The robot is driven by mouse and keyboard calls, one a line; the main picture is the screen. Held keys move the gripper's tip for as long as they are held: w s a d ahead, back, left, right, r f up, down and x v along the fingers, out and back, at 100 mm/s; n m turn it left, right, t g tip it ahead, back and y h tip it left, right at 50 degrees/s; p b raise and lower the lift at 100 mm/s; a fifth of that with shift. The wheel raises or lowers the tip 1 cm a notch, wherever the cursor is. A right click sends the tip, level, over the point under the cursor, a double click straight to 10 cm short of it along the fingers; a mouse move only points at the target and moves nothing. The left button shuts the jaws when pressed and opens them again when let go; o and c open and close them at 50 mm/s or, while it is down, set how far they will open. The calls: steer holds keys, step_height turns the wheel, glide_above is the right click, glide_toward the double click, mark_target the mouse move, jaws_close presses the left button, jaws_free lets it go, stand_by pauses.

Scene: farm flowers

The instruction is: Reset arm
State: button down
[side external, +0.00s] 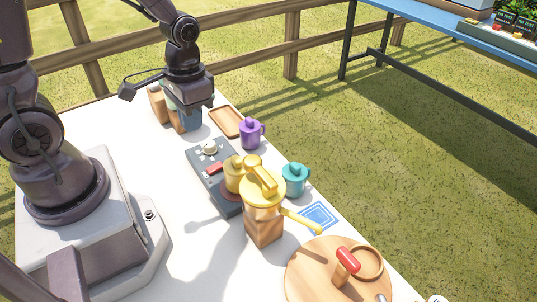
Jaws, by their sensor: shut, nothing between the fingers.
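My gripper (198,100) hangs over the far end of the white table (180,262), pointing down. It is shut and holds nothing. It is above or in front of a small wooden and blue-grey container group (183,120), which it partly hides. My arm reaches in from the left and top of the side external view.
A grey panel (199,160), yellow-lidded grinder (263,222), yellow mug (234,172), purple mug (251,134), teal mug (294,178), wooden tray (226,121) and round board (312,285) line the right side. A wooden fence (290,45) stands behind.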

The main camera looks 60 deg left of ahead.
steer(key=s+d+r+t, duration=0.2)
steer(key=r+t, duration=0.1)
steer(key=r, duration=0.6)
steer(key=s+d+r+m+t, duration=0.1)
steer(key=s+d+r+t, duration=0.1)
steer(key=r, duration=0.6)
steer(key=shift+d+r+t, duration=0.25)
steer(key=shift+r+t, duration=0.1)
steer(key=shift+t, duration=0.35)
